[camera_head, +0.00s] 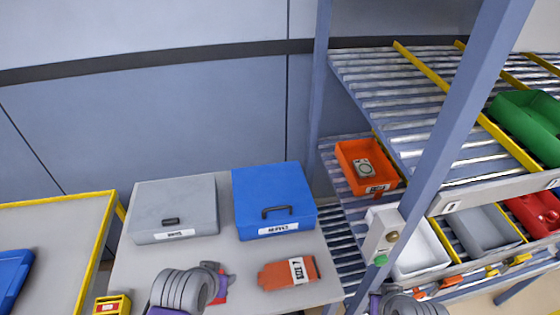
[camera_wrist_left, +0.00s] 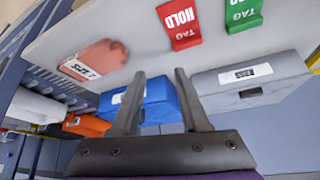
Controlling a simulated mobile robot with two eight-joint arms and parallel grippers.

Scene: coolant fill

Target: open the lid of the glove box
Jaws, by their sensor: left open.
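Two lidded boxes stand side by side on the grey table: a grey box (camera_head: 175,198) at left and a blue box (camera_head: 268,193) at right. Both lids look shut, and each front has a dark handle and a white label too small to read surely. An orange glove (camera_head: 275,277) marked size 7 lies in front of the blue box. My left gripper (camera_head: 219,280) is open and empty, in front of the boxes; in the left wrist view its fingers (camera_wrist_left: 160,75) overlap the blue box (camera_wrist_left: 160,101), with the grey box (camera_wrist_left: 250,88) beside it. My right gripper's jaws are not visible.
A red tag (camera_wrist_left: 180,24) and a green tag (camera_wrist_left: 243,12) lie on the table in the wrist view. A roller rack with an orange bin (camera_head: 350,158) and a blue-grey post (camera_head: 440,145) stands at right. A yellow-edged table (camera_head: 60,225) is at left.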

